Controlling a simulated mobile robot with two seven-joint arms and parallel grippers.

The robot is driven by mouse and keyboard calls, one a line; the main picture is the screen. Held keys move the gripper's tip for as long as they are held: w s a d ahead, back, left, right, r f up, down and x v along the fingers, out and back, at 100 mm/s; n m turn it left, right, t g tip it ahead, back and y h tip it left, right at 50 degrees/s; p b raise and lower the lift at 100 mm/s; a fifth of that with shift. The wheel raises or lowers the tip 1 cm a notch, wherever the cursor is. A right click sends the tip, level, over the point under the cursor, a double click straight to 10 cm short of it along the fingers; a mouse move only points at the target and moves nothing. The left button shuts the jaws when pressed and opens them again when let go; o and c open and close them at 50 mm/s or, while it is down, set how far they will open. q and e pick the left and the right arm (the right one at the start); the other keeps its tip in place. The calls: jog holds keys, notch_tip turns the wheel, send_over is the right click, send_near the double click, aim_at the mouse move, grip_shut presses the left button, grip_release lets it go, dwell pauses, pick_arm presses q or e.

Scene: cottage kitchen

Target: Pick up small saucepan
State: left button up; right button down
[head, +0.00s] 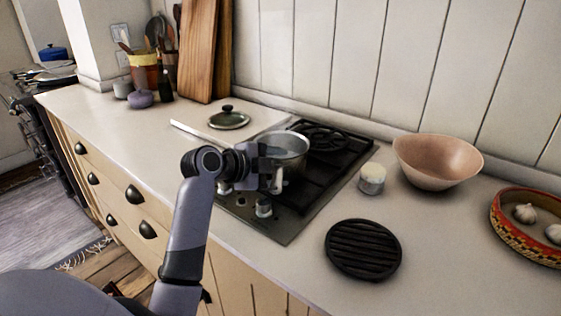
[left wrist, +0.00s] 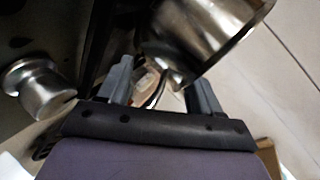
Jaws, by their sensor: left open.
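The small saucepan (head: 287,148) is a shiny metal pot standing on the black stovetop (head: 325,165). My left gripper (head: 268,164) is at the saucepan's near left side and partly covers it in the head view. In the left wrist view, the saucepan's metal wall (left wrist: 215,30) fills the top right. The left gripper (left wrist: 160,82) is open there, its two fingers apart on either side of a thin part that seems to join the pan, probably its handle. I cannot tell whether the fingers touch it. My right gripper is not in view.
A lid (head: 229,120) lies left of the stove. A small white jar (head: 372,178), a pink bowl (head: 438,160), a black ridged trivet (head: 363,249) and a patterned basket (head: 530,228) stand to the right. Stove knobs (head: 263,208) are just below the gripper. Cutting boards (head: 198,50) lean at the back.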

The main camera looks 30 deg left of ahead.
pick_arm(q)
jog(key=shift+w+d+f, duration=0.15)
jog(key=shift+w+f, duration=0.05)
jog(key=shift+w, duration=0.15)
grip_shut()
jog(key=shift+r, duration=0.15)
